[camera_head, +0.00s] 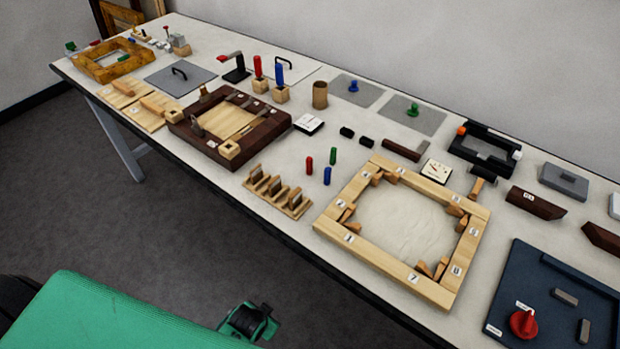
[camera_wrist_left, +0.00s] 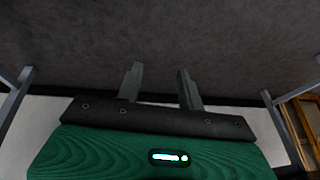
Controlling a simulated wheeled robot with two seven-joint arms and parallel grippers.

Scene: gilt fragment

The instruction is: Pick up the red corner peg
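A small red peg (camera_head: 309,165) stands upright on the white table, left of the light wooden frame (camera_head: 385,262). A green peg (camera_head: 333,156) and a blue peg (camera_head: 327,176) stand close by. My left gripper (camera_wrist_left: 158,72) shows in the left wrist view with its two grey fingers apart and nothing between them. Only grey floor lies beyond the fingers there, so the gripper is away from the pegs. A green and black part of mine shows low in the head view. My right gripper is not in view.
A wooden rack (camera_head: 293,208) stands at the front edge, near the pegs. A dark wooden frame (camera_head: 188,137) lies to the left. Two black blocks (camera_head: 347,132) lie behind the pegs. A navy board (camera_head: 515,258) with a red knob (camera_head: 523,323) is at right.

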